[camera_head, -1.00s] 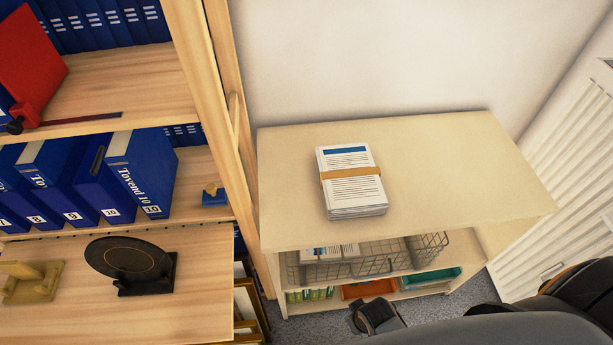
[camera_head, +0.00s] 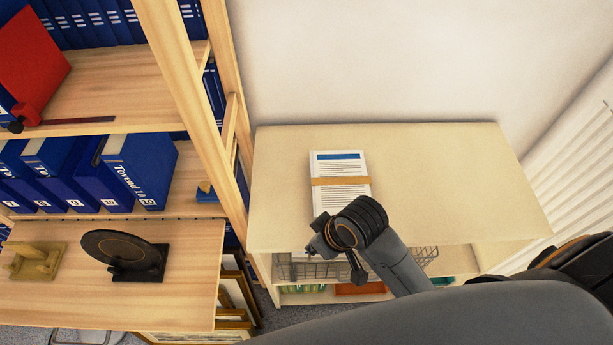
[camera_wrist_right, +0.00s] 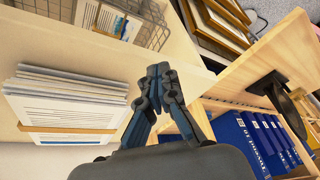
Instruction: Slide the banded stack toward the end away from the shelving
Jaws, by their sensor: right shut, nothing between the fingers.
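The banded stack (camera_head: 338,166) is a pile of printed sheets with a tan band, lying on the pale top of a low cabinet (camera_head: 445,165). It sits left of the middle of the top, nearer the wooden shelving (camera_head: 183,75). My right gripper (camera_head: 318,245) is at the cabinet's front edge, just in front of the stack's lower left corner, and hides part of that end. In the right wrist view the stack (camera_wrist_right: 65,110) lies left of the gripper (camera_wrist_right: 158,72), whose fingers are closed together and empty, with a gap to the stack. My left gripper is out of view.
Blue binders (camera_head: 140,170) fill the shelving at left. A dark round disc on a stand (camera_head: 125,252) is on the lower shelf board. A wire basket (camera_head: 425,258) is under the cabinet top. The top right of the stack is clear.

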